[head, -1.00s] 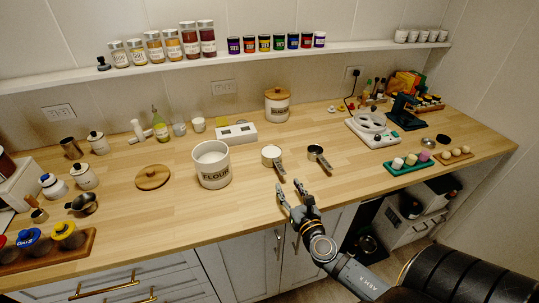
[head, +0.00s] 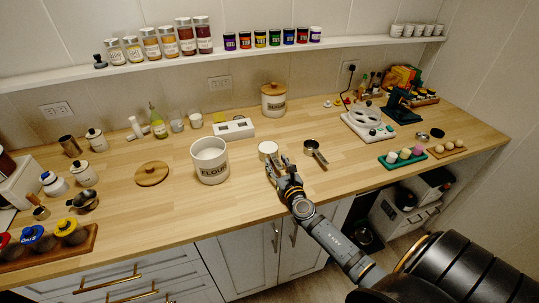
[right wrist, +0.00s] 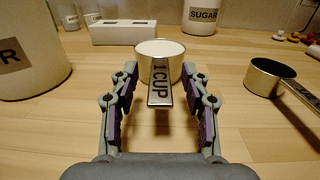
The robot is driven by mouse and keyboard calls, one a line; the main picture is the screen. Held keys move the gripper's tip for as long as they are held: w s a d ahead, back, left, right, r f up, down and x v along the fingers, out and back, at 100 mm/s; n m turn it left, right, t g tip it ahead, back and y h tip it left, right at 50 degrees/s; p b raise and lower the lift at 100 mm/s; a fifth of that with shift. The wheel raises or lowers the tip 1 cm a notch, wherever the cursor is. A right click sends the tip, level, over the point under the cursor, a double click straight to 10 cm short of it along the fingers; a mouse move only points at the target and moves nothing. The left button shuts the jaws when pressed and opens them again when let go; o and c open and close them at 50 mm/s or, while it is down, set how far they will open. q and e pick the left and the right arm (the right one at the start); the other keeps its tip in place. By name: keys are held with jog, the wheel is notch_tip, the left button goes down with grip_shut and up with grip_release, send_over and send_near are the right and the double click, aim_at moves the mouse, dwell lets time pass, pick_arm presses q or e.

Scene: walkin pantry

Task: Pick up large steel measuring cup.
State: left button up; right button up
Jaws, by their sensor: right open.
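A steel measuring cup marked "1 CUP" (head: 267,148) stands on the wooden counter, right of the flour canister. In the right wrist view, this cup (right wrist: 159,49) has a pale white top surface, and its flat handle points toward me. My right gripper (head: 279,166) is open just in front of the cup. In the right wrist view, its fingers (right wrist: 160,72) lie on either side of the handle without touching it. A second steel measuring cup (head: 310,145) stands to the right, and it looks empty in the right wrist view (right wrist: 265,77). My left gripper is not in view.
The white flour canister (head: 211,168) stands close on the left. A white box-like device (head: 234,128) and the sugar canister (head: 273,105) are behind. A white kitchen scale (head: 366,125) and a green egg tray (head: 402,162) are on the right. The front counter is clear.

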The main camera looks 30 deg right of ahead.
jog(key=shift+s+r, duration=0.1)
jog(key=shift+s, duration=0.05)
jog(key=shift+c, duration=1)
grip_shut()
jog(key=shift+r, duration=0.1)
notch_tip(320, 180, up, 4)
jog(key=p, duration=0.3)
jog(key=s+a+r+p, duration=0.5)
jog(key=s+a+r, duration=0.2)
jog(key=a, duration=0.5)
jog(key=shift+r+p, duration=0.35)
jog(key=shift+r, duration=0.55)
jog(key=shift+s, duration=0.1)
